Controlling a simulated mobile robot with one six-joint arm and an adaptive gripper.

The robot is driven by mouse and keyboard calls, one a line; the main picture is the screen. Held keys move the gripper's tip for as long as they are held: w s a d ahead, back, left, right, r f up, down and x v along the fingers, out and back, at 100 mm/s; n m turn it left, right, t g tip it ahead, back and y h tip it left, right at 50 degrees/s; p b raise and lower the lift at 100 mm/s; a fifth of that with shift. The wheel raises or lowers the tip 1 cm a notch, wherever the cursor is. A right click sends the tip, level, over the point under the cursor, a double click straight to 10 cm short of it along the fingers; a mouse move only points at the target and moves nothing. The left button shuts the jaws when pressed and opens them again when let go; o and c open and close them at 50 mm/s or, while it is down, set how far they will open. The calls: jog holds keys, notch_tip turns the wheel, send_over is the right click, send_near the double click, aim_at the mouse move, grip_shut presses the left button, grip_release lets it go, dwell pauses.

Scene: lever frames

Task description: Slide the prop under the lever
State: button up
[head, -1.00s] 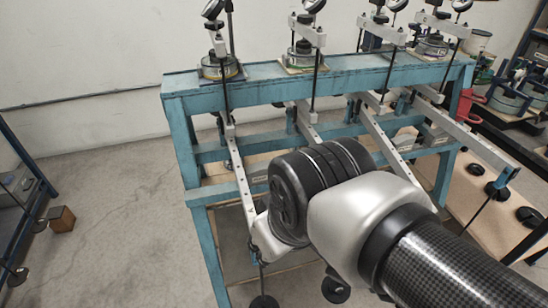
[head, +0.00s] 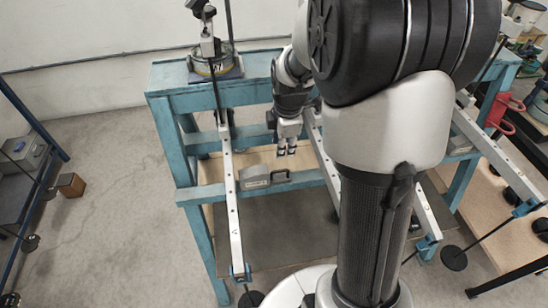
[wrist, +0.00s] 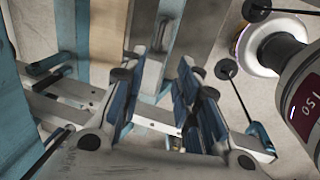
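The nearest lever on the left is a long pale bar (head: 233,205) that slopes from the blue bench down toward the front. A grey block with a handle (head: 262,179), likely the prop, sits on the lower shelf just right of that lever, apart from it. My gripper (head: 286,151) hangs above and to the right of this block in the head view, fingers pointing down. In the wrist view my gripper (wrist: 161,72) is open, its blue-padded fingers spread with a gap between them. A pale bar runs behind the fingers; I cannot tell which lever it is.
The blue bench frame (head: 165,120) surrounds the work space. More levers (head: 483,145) stand to the right, partly hidden by my arm. A dial-type device (head: 215,65) sits on top at the left.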

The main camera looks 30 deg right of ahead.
aim_at(280, 171)
jog(key=w+f+b, duration=0.1)
jog(key=f, duration=0.3)
jog(key=w+f+b, duration=0.1)
jog(key=f, duration=0.4)
jog(key=f+b, duration=0.2)
jog(key=f, duration=0.3)
jog(key=shift+w+d+f, duration=0.25)
jog(key=shift+w+d, duration=0.15)
jog(key=shift+c, duration=0.4)
grip_shut()
